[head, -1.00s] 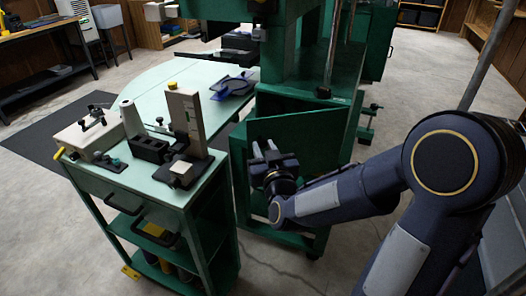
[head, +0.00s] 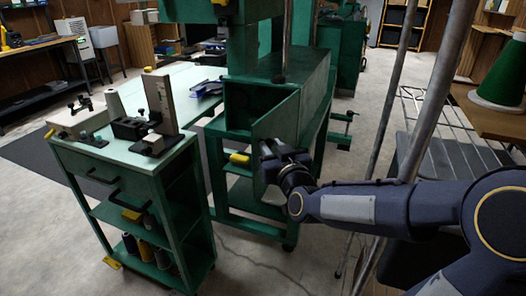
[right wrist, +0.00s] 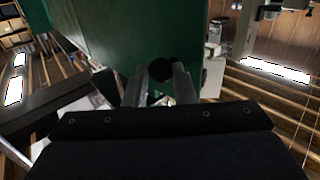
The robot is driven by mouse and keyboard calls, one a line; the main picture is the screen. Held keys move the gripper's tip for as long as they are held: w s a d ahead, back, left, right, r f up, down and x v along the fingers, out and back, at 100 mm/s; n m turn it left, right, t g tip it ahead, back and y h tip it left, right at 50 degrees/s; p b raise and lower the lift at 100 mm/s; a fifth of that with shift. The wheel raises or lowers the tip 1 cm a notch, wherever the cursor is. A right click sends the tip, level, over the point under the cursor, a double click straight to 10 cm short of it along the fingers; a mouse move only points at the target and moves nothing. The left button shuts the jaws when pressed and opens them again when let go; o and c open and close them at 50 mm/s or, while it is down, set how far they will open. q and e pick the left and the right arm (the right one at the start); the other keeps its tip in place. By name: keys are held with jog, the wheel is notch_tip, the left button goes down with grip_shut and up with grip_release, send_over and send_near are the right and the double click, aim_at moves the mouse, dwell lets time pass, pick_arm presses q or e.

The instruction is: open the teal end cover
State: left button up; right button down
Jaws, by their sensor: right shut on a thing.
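The teal end cover (head: 276,122) is a flat dark-green panel on the end of the machine's box-shaped housing (head: 310,75). It stands swung outward, and the dark inside of the housing (head: 243,108) shows to its left. My right gripper (head: 267,151) is at the cover's outer face near its free edge. In the right wrist view, the fingers (right wrist: 160,82) are shut on a round black knob (right wrist: 160,69) in front of the green panel (right wrist: 115,35). My left gripper is out of view.
A green cart (head: 120,180) with fixtures on top stands at the left. A yellow-handled item (head: 239,158) lies under the opening. Metal poles (head: 385,120) and a wire rack (head: 460,150) stand right, near my arm. Bare floor lies in front.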

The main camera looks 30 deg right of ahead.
jog(key=shift+s+d+r+m+h, duration=0.15)
jog(key=shift+s+d+h, duration=0.15)
jog(key=shift+d, duration=0.5)
jog(key=shift+s+d+r+m+h, duration=0.2)
jog(key=shift+s+d, duration=0.1)
jog(key=shift+d, duration=0.45)
jog(key=c, duration=1.2)
grip_release()
jog(key=shift+w+d+f, duration=0.15)
jog(key=shift+f, duration=0.05)
jog(key=shift+o, duration=0.2)
jog(key=p+v, duration=0.1)
jog(key=v, duration=0.7)
jog(key=shift+a+y, duration=0.3)
jog(key=shift+a, duration=0.1)
jog(key=shift+f, duration=0.1)
